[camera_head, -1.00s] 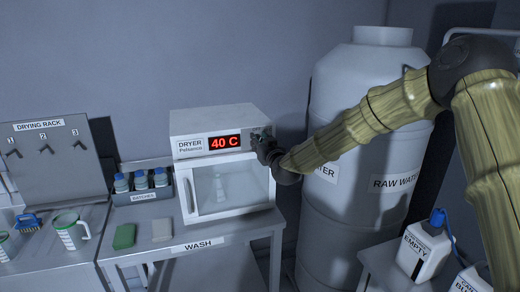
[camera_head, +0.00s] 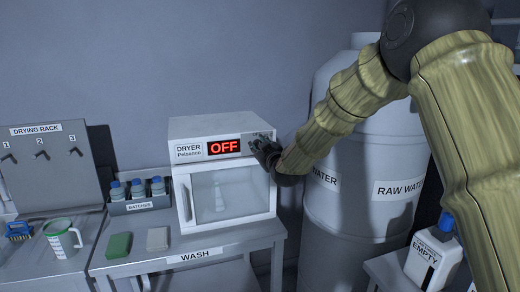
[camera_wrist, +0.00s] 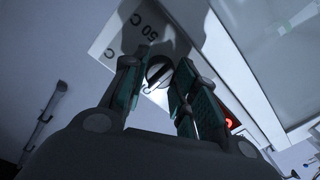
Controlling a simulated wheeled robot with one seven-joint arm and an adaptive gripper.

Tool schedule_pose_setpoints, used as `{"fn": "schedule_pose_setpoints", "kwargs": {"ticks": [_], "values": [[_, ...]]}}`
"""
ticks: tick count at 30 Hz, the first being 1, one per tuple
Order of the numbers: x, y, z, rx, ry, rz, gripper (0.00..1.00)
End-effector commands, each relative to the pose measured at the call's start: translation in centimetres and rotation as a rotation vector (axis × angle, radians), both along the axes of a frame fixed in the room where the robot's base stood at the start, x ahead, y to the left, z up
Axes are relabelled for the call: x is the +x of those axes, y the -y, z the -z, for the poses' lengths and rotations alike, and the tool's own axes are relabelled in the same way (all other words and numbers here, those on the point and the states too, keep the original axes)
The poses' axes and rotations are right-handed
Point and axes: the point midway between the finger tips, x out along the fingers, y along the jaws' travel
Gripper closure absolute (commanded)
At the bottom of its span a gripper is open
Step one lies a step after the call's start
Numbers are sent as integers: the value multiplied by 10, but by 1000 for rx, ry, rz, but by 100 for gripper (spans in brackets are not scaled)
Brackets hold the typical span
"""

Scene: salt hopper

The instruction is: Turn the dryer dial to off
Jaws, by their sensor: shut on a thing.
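The white dryer (camera_head: 180,126) stands on the wash bench, and its red display (camera_head: 224,147) reads OFF. My gripper (camera_head: 256,142) is at the right end of the dryer's top panel and hides the dial in the head view. In the wrist view my gripper (camera_wrist: 160,88) has its two fingers on either side of the round dark dial (camera_wrist: 158,72), shut on it. A "50 C" mark (camera_wrist: 145,22) shows on the panel beside the dial.
A large raw water tank (camera_head: 350,215) stands right of the dryer, close to my arm. Left are a rack of blue-capped bottles (camera_head: 140,204), a green sponge (camera_head: 118,245), a white block (camera_head: 157,239) and a drying rack (camera_head: 40,180). A white jug (camera_head: 432,258) stands at lower right.

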Motion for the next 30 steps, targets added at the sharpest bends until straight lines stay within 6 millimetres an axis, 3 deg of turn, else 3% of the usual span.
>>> {"fn": "schedule_pose_setpoints", "kwargs": {"ticks": [8,9,13,23,30], "values": [[1,0,-2,0,3,1,95],[1,0,-2,0,3,1,70],[0,0,-2,1,2,0,49],[-1,0,-1,0,1,0,49],[-24,9,-2,-1,0,0,49]]}}
